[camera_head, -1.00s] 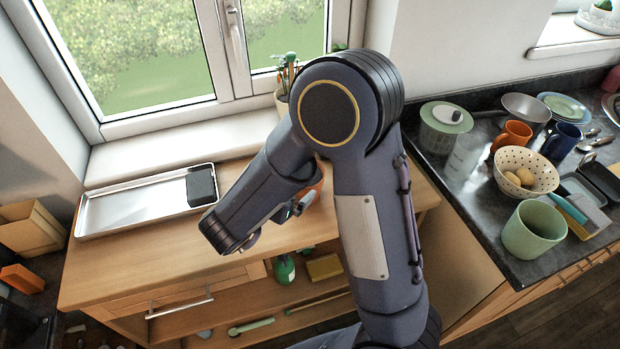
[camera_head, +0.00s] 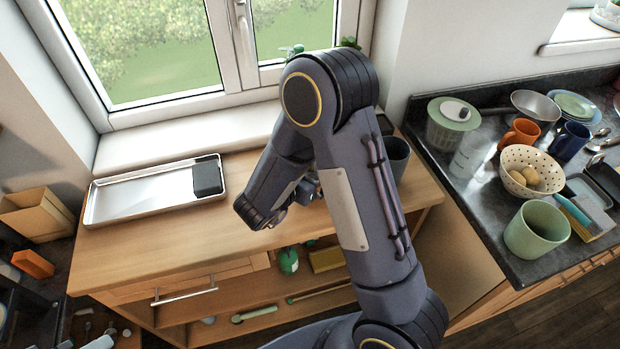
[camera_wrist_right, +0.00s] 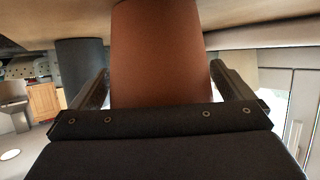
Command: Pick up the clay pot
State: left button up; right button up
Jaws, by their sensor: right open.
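The clay pot (camera_wrist_right: 158,50) is a plain brown-orange vessel that fills the middle of the right wrist view. My right gripper (camera_wrist_right: 163,82) is open, with one dark finger on each side of the pot. The pot stands between the fingers, and I cannot tell whether either finger touches it. In the head view my right arm hides the pot, and only a small part of the right gripper (camera_head: 308,190) shows beside the arm over the wooden cabinet (camera_head: 190,245). My left gripper is not in view.
A dark grey pot (camera_head: 396,160) stands close by, right of my arm; a dark cylinder (camera_wrist_right: 82,72) shows left of the clay pot. A metal tray (camera_head: 130,205) with a dark block lies on the left. The right counter (camera_head: 470,215) is crowded with dishes.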

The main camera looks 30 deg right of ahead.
jog(key=shift+c, duration=0.3)
jog(key=c, duration=0.9)
jog(key=shift+r, duration=0.25)
